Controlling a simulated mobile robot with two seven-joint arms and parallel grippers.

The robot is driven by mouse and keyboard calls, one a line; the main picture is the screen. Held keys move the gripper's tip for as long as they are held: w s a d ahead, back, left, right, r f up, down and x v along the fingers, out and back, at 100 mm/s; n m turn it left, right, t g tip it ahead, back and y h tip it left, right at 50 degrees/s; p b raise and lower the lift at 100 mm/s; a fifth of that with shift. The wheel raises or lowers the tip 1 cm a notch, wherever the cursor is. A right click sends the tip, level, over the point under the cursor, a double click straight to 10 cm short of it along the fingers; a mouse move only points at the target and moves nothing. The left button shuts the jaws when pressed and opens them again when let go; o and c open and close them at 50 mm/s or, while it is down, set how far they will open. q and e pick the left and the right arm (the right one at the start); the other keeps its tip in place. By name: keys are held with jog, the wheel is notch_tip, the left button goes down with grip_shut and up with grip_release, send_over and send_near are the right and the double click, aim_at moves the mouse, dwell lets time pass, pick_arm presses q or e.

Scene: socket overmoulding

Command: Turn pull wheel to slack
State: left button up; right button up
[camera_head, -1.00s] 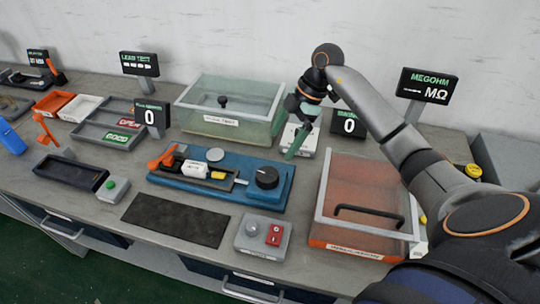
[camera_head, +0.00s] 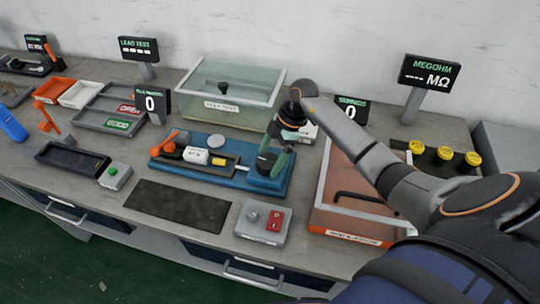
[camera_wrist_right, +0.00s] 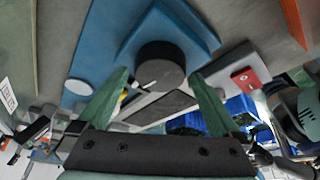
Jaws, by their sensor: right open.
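The pull wheel appears as a black round knob (camera_head: 266,163) with a pale pointer mark, at the right end of the blue fixture (camera_head: 208,190). In the right wrist view the knob (camera_wrist_right: 160,68) shows its round face with the white mark at the lower left. My right gripper (camera_head: 272,160) is open over the knob, green fingers pointing down. In the right wrist view its two fingertips (camera_wrist_right: 160,82) are spread on either side of the knob, with gaps visible; contact cannot be told. The fixture also carries an orange lever (camera_head: 172,143) and a white block (camera_head: 196,156). My left gripper is out of view.
A clear lidded box (camera_head: 230,100) stands behind the fixture. A red-orange bin (camera_head: 345,230) with a black handle is close at right, under my right arm. A grey switch box (camera_head: 263,222) and a dark mat (camera_head: 178,206) lie in front.

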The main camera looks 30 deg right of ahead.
jog(key=shift+f, duration=0.1)
jog(key=shift+c, duration=0.4)
jog(key=c, duration=1.1)
